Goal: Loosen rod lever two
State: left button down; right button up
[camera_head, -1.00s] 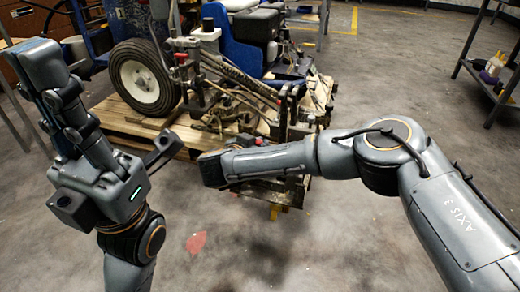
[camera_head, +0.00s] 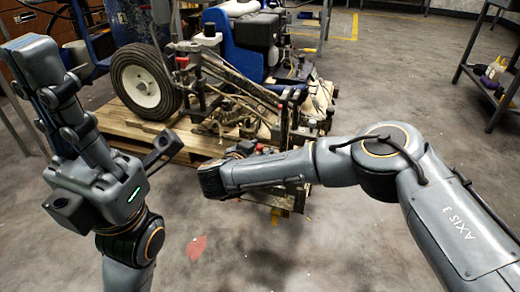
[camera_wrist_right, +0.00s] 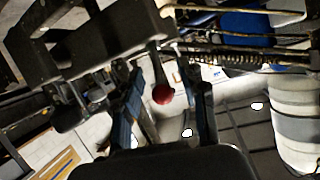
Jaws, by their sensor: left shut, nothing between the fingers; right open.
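A round red lever knob (camera_wrist_right: 162,93) on a dark rod shows in the right wrist view, between the two dark blue fingers of my right gripper (camera_wrist_right: 163,108). The fingers are open, with gaps on both sides of the knob. In the head view my right forearm ends low at the front of the line striper (camera_head: 235,85), and the right fingers are mostly hidden there. A small red knob (camera_head: 260,147) shows just beyond that wrist. I cannot tell which lever is number two. My left gripper (camera_head: 32,62) is shut and empty at the left, away from the machine.
The striper, with a large white-hubbed wheel (camera_head: 142,86), stands on a wooden pallet (camera_head: 118,124). Rods, hoses and brackets crowd its front. A metal shelf (camera_head: 478,82) with bottles stands at the right. The floor in front is open, with a red mark (camera_head: 197,247).

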jog(key=v, duration=1.2)
